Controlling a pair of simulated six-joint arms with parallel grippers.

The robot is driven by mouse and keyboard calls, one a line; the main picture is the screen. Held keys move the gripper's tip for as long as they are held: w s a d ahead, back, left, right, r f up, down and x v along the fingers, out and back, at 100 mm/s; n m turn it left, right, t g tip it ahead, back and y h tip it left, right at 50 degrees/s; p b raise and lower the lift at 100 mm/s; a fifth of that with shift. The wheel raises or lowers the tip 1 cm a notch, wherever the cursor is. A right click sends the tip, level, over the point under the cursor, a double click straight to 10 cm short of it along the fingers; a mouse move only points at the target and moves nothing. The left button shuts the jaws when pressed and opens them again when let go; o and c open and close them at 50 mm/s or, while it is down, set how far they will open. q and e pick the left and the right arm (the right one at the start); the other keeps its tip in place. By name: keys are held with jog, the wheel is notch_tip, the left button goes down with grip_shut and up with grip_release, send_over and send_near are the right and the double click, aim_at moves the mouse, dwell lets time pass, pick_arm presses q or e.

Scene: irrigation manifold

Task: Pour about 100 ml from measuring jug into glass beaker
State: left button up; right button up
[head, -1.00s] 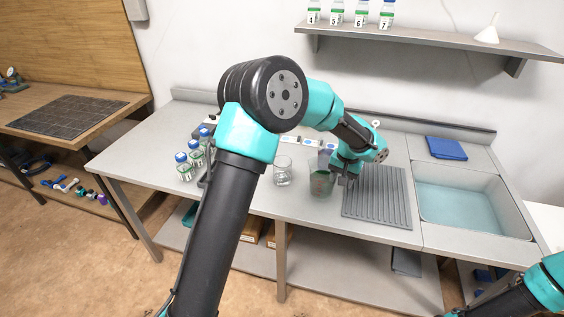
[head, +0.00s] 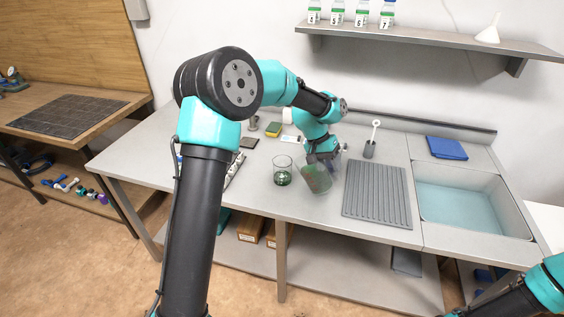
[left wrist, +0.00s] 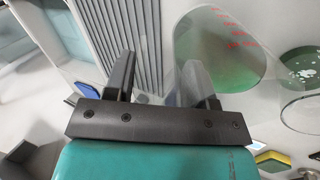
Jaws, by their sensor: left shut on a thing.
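My left gripper (head: 322,158) is shut on the clear measuring jug (head: 317,180), which is tilted to the left, toward the beaker. Green liquid shows in the jug. In the left wrist view the jug (left wrist: 222,52) carries red markings, and the gripper (left wrist: 160,75) has its fingers beside it; the exact grip is hard to make out. The glass beaker (head: 283,173) stands upright on the bench just left of the jug, with green liquid in its lower part. The beaker also shows at the right of the left wrist view (left wrist: 301,68). My right gripper is out of frame.
A grey ribbed drain mat (head: 377,194) lies right of the jug, with a sink (head: 462,203) beyond it. A brush in a holder (head: 370,147) stands behind the mat. A yellow-green sponge (head: 273,129) lies behind the beaker. The bench in front of the beaker is clear.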

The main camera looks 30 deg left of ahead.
pick_arm(q)
jog(key=shift+a+r+h, duration=0.6)
jog(key=shift+a+r, duration=0.3)
jog(key=shift+r, duration=0.2)
jog(key=shift+a+r+h, duration=0.7)
jog(key=shift+r+h, duration=0.2)
jog(key=shift+r, duration=0.1)
jog(key=shift+a+r+h, duration=0.6)
jog(key=shift+r+h, duration=0.2)
jog(key=shift+h, duration=0.2)
jog(key=shift+a+r+h+p, duration=0.5)
jog(key=shift+h+p, duration=0.1)
jog(key=shift+p, duration=0.45)
jog(key=d+f+y, duration=0.1)
jog(key=f+y, duration=0.1)
jog(key=d+f+y, duration=0.2)
jog(key=shift+d+y, duration=0.25)
jog(key=shift+y, duration=0.05)
jog(key=shift+f, duration=0.15)
dwell(0.3)
